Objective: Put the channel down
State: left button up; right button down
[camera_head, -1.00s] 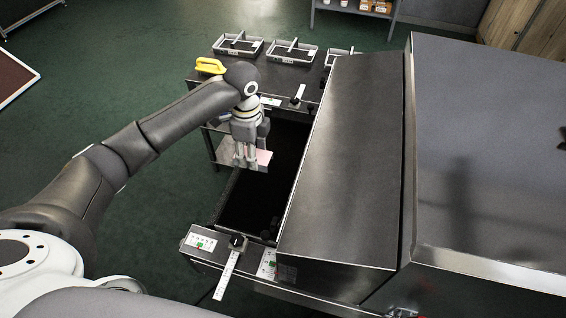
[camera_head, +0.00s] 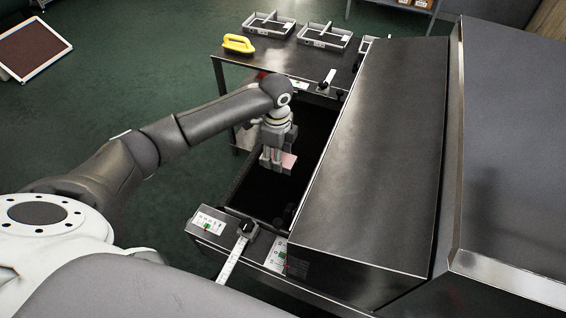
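My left gripper (camera_head: 272,163) hangs fingers down over the dark bed (camera_head: 262,195) at the dryer's open end. A small pale pink flat piece (camera_head: 289,160) shows right beside its fingertips. I cannot tell whether the fingers hold it, nor whether they are open or shut. No channel can be made out clearly; my wrist and fingers hide part of the bed. My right gripper is not in view.
The steel dryer hood (camera_head: 375,150) stands close on the right. A ruled strip with a clamp (camera_head: 235,255) crosses the near edge; a similar strip (camera_head: 328,79) is at the far edge. A yellow-handled tool (camera_head: 238,43) and divided grey trays (camera_head: 325,37) lie on the far table.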

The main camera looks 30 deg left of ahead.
aim_at(278, 175)
pick_arm(q)
jog(key=shift+f, duration=2.65)
jog(key=o, duration=1.1)
jog(key=shift+f, duration=0.15)
notch_tip(278, 175, up, 12)
jog(key=shift+r+b, duration=0.2)
jog(key=shift+b, duration=0.1)
